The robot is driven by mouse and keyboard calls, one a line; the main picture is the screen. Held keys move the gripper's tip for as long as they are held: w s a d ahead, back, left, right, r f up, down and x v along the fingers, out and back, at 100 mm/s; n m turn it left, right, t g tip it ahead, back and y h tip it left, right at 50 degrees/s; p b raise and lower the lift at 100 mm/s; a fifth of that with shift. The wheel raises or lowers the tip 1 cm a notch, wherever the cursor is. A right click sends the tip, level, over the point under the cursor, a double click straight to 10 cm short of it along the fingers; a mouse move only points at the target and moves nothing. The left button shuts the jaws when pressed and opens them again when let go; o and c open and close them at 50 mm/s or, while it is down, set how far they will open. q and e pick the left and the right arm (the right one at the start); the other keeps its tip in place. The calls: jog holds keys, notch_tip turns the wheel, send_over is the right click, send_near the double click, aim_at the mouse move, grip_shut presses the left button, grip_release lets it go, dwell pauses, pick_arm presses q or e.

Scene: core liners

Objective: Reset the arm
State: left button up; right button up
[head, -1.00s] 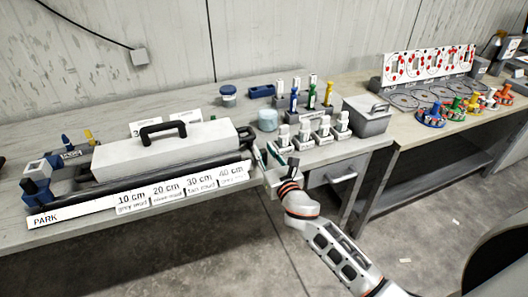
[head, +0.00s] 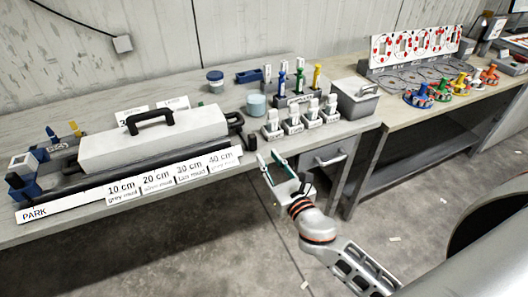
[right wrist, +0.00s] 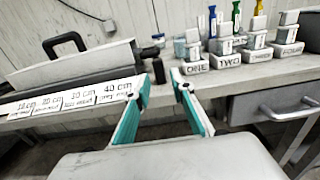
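My right gripper (head: 272,165) is open and empty, in front of the bench's front edge. Its two teal-lined fingers also show spread apart in the right wrist view (right wrist: 160,90), with nothing between them. My right arm reaches in from the lower right. My left gripper does not show in either view. The long white box with a black handle (head: 152,148) lies on the bench behind the row of depth labels (head: 172,178). It also shows at the left of the right wrist view (right wrist: 75,62).
Several labelled white blocks (head: 292,125) stand near the bench edge, with coloured pieces in a rack (head: 300,98) behind them. A grey lidded box (head: 355,98) stands to their right. A drawer (head: 325,160) hangs under the bench. Floor (head: 420,220) is open in front.

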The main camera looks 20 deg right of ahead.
jog(key=shift+s, duration=0.25)
dwell(0.3)
jog(key=s+a+f+m+g+y, duration=0.1)
jog(key=s+f+m+g, duration=0.2)
jog(key=s+f+m, duration=0.7)
jog(key=s+a+f+m+g+y, duration=0.1)
jog(key=s+f+m+g, duration=0.3)
jog(key=s+f+m, duration=0.6)
notch_tip(320, 180, down, 3)
jog(key=a+m, duration=0.1)
jog(key=m, duration=1.1)
jog(key=shift+s+a, duration=0.2)
jog(key=shift+r, duration=0.15)
